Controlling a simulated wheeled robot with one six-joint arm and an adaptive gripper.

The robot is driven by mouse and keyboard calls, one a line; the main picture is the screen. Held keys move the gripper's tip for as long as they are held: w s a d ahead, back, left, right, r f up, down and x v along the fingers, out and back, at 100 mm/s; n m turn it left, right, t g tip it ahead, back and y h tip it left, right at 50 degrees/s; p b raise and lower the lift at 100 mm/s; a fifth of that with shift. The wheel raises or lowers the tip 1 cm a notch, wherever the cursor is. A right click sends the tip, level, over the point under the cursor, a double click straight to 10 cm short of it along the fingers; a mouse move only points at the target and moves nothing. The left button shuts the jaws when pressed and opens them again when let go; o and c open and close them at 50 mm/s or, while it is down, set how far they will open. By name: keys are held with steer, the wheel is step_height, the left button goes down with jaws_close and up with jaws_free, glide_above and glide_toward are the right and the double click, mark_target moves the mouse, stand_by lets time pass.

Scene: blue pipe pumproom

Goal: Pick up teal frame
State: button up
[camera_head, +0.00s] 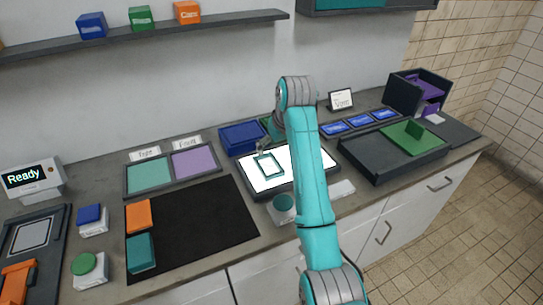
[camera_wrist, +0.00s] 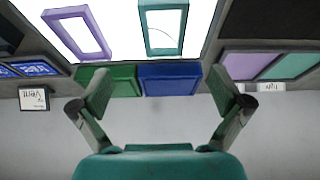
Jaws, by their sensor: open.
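The teal frame (camera_head: 261,168) is a thin open rectangle lying on a bright white lit panel (camera_head: 264,183). In the wrist view the teal frame (camera_wrist: 165,51) is at the top centre, ahead of the fingertips and apart from them. A purple frame (camera_wrist: 96,52) lies to its left on the same panel; my arm seems to hide it in the head view. My gripper (camera_wrist: 160,90) is open and nothing shows between its fingers. In the head view my gripper is mostly hidden behind my arm, with a finger showing near the teal frame.
A blue bin (camera_head: 243,138) and a green bin (camera_wrist: 110,81) stand behind the panel. Teal and purple pads (camera_head: 194,160) and a black mat (camera_head: 195,228) lie left. A dark tray with a green board (camera_head: 412,138) sits right. A shelf (camera_head: 150,36) runs above.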

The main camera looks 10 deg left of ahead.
glide_above(269, 164)
steer(key=s+d, duration=0.2)
step_height(269, 164, down, 5)
steer(key=shift+w+a, duration=0.1)
steer(key=shift+w, duration=0.05)
steer(key=shift+a+x, duration=0.15)
steer(key=shift+x, duration=1.15)
steer(key=shift+a+x, duration=0.15)
steer(key=shift+x, duration=1.15)
steer(key=shift+c, duration=0.3)
steer(key=c, duration=1.2)
